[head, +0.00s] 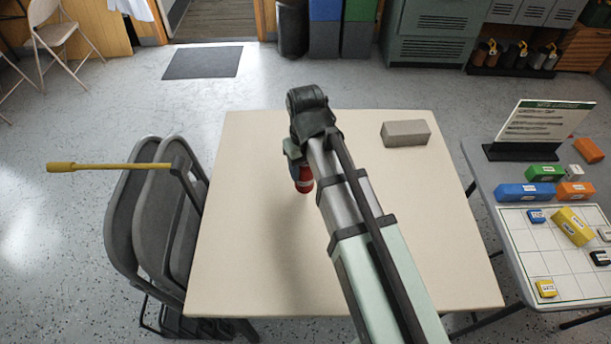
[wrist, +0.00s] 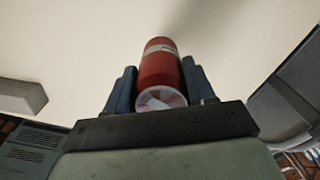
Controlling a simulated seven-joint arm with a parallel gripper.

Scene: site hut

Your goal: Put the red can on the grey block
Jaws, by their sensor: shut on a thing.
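The red can (head: 304,181) is in my gripper (head: 297,163), over the middle of the table in the head view. My arm hides part of the gripper and the can's upper part there. In the wrist view the red can (wrist: 160,68) sits between the two blue fingers of my gripper (wrist: 160,85), with its pale round end toward the camera. The gripper is shut on it. The grey block (head: 405,133) lies on the table's far right part, apart from the can, with its top bare. It also shows at the left of the wrist view (wrist: 22,97).
The cream table (head: 255,240) is otherwise clear. Folded grey chairs (head: 150,215) lean at its left, with a yellow-handled tool (head: 110,167) across them. A side table (head: 480,165) at right holds coloured blocks, a grid sheet and a sign (head: 540,122).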

